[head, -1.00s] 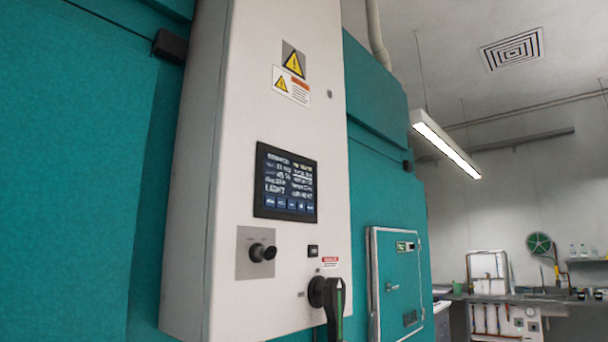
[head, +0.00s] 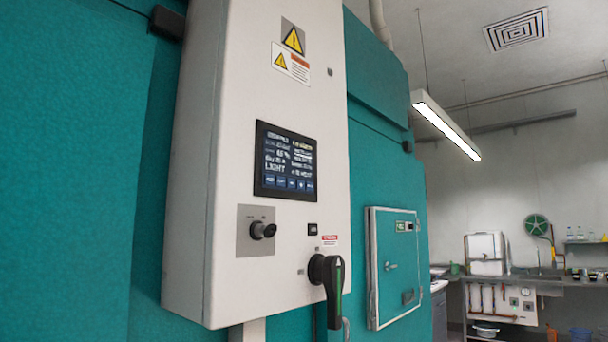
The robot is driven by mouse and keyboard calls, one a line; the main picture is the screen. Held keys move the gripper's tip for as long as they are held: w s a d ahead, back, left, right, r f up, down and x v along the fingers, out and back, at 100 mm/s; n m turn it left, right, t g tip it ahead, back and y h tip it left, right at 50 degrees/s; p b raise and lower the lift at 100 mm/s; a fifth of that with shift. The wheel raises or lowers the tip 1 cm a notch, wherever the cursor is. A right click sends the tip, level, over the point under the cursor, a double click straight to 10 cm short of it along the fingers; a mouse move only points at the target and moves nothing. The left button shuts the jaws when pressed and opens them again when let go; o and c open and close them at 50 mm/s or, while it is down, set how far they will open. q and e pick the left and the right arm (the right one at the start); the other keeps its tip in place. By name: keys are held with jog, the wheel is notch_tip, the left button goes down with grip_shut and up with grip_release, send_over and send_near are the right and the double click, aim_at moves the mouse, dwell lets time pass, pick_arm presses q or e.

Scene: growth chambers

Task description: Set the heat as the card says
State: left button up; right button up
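A white control cabinet (head: 245,240) hangs on the teal chamber wall. Its dark touch screen (head: 286,162) shows several lines of small text, with the word LIGHT readable at lower left and a row of blue buttons along the bottom. The other text is too small to read surely. A black knob (head: 263,230) sits on a grey plate below the screen. A small black switch (head: 312,229) is to its right. A large black rotary handle (head: 331,287) points down at the lower right. No card can be made out. Neither gripper is in view.
A small teal door (head: 395,265) with a white frame is right of the cabinet. A steel counter (head: 540,285) with a white container (head: 487,253) and a green hose reel (head: 537,225) stands at the far right. Warning labels (head: 291,63) are high on the cabinet.

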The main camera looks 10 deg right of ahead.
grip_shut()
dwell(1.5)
